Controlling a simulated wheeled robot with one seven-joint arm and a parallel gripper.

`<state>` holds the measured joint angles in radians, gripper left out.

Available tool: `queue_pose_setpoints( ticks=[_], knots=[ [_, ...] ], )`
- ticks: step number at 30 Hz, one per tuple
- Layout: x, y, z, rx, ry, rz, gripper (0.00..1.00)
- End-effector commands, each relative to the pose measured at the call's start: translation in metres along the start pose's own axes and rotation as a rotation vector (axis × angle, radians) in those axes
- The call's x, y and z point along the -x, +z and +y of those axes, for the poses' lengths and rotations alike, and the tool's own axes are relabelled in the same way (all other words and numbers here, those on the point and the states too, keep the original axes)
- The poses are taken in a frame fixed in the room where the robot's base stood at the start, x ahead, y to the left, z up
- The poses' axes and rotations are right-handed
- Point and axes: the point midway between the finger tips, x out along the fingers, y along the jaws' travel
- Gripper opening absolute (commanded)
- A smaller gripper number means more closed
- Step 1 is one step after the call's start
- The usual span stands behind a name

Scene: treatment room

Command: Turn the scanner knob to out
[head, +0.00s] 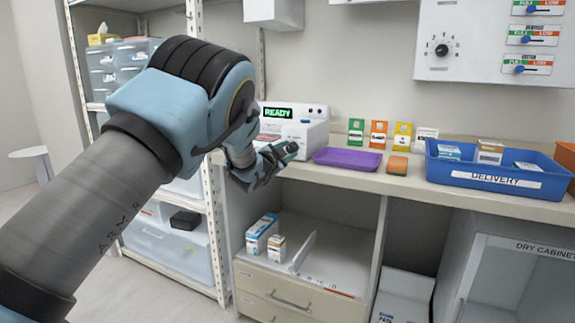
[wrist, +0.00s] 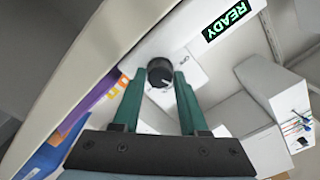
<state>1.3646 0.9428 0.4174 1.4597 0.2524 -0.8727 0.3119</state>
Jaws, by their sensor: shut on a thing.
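The scanner (head: 312,112) is a white box on the counter with a green READY display (head: 278,112). The display also shows in the wrist view (wrist: 226,20), turned on its side. The black round scanner knob (wrist: 160,71) sits on its white front panel, with small lettering beside it that I cannot read surely. My gripper (wrist: 159,76) has its two green fingers on either side of the knob, shut on it. In the head view my gripper (head: 283,152) is at the scanner's front, hiding part of it. I cannot tell which setting the knob points at.
A purple tray (head: 347,158) lies just right of the scanner. An orange-brown block (head: 398,166), several colored cards and a blue DELIVERY bin (head: 496,178) stand farther right. Open shelving (head: 305,245) is below the counter. A wall panel (head: 480,45) with another dial hangs above.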

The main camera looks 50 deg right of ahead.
Motion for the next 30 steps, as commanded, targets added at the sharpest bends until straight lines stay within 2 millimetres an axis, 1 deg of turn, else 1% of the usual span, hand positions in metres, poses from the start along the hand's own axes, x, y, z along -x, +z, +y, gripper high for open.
queue_pose_setpoints(
  ticks=[1,30],
  knots=[
    [-0.0001,0.0041,0.0054,-0.043,-0.001,0.002,0.00],
    [-0.0002,0.0034,0.0059,-0.965,-0.001,0.003,0.00]
  ],
)
